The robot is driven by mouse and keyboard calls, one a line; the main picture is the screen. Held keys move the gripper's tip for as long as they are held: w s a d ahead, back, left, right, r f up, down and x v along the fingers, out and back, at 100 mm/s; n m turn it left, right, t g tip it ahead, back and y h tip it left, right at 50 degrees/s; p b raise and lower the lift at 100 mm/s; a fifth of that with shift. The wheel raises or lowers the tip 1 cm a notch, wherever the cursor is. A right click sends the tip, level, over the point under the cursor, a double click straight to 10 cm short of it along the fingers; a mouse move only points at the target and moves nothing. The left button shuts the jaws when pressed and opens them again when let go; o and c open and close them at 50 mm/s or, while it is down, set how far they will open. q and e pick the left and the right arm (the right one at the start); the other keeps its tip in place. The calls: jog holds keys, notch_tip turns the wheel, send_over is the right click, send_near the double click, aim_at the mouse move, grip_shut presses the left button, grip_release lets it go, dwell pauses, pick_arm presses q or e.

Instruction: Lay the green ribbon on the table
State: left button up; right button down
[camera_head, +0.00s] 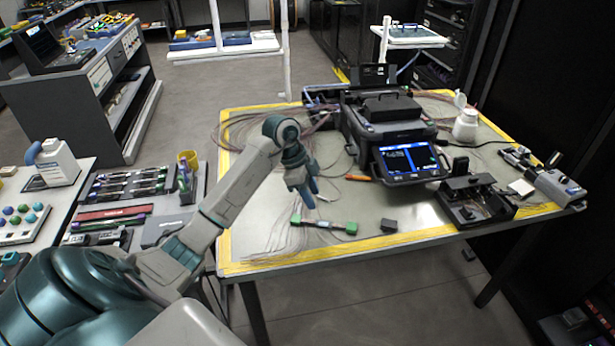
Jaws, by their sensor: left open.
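A short, dark bar-shaped piece with bright green ends (351,228), which looks like the green ribbon, lies flat on the table (400,213) near its front edge. Thin loose fibres spread from its left end. My left gripper (308,200) points down above the table, just behind the left end of the green piece. Its fingers are open, and I see nothing held between them. The gap between fingers and table is hard to judge. My right gripper is not in view.
A fusion splicer with a lit screen (408,160) stands at the back middle. A black fixture (474,200) and a white bottle (466,125) are to the right. Yellow tape borders the table.

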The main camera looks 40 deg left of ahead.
pick_arm(q)
jog(key=shift+p+v, duration=0.65)
jog(key=shift+v, duration=0.6)
jog(key=shift+d, duration=0.1)
